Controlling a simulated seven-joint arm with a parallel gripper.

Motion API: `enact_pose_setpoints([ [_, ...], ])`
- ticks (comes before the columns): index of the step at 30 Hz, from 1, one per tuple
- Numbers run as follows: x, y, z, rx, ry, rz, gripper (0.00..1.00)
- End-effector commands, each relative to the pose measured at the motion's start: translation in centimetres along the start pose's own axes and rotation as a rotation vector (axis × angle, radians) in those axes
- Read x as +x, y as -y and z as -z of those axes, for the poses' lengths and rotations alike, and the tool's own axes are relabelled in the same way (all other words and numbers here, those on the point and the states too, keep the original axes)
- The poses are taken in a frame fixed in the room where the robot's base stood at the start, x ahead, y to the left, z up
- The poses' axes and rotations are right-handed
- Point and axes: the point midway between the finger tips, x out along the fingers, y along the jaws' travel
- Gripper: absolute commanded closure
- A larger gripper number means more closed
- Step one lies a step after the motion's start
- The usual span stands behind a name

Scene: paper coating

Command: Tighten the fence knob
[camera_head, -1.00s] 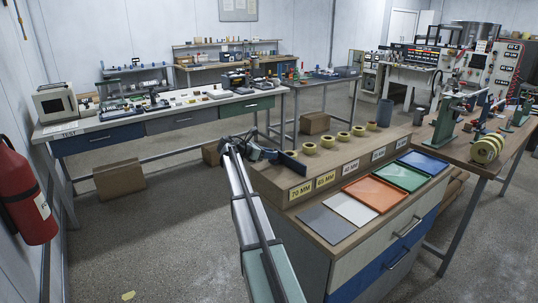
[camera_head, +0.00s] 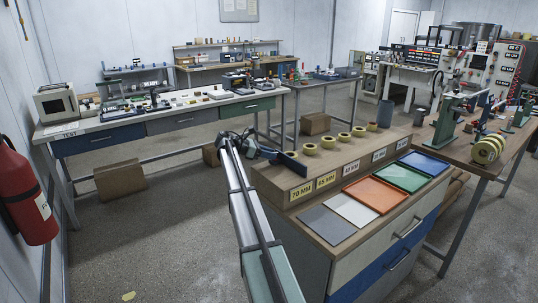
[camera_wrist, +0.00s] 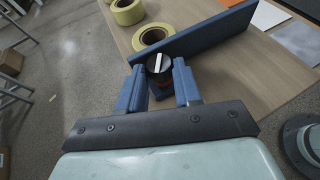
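The fence knob (camera_wrist: 158,64) is a round black knob with a white bar across its top, in the wrist view. A red part shows just below it. It sits beside the blue fence plate (camera_wrist: 195,30), which stands on edge on the wooden top. My gripper (camera_wrist: 159,76) is open, with one blue finger on each side of the knob. I cannot tell whether either finger touches it. In the head view, my gripper (camera_head: 265,151) is at the left end of the wooden top, by the fence plate (camera_head: 293,161). The knob is too small to make out there.
Yellow tape rolls (camera_head: 327,141) stand in a row on the wooden cabinet top (camera_head: 365,150). Coloured sheets, including an orange one (camera_head: 375,194), lie in front. One roll (camera_wrist: 153,38) is close behind the fence plate. Open floor lies left of the cabinet.

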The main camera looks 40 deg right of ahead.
Motion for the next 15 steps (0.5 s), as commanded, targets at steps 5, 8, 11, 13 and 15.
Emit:
enact_pose_setpoints([
  [5, -0.02, 0.01, 0.02, 0.000, 0.000, -0.001, 0.49],
  [8, -0.01, 0.01, 0.01, 0.000, 0.000, -0.001, 0.41],
  [11, -0.01, 0.01, 0.01, 0.000, 0.000, -0.001, 0.41],
  [13, -0.01, 0.01, 0.00, 0.000, 0.000, -0.001, 0.41],
  [15, -0.08, 0.00, 0.00, 0.000, 0.000, -0.001, 0.41],
])
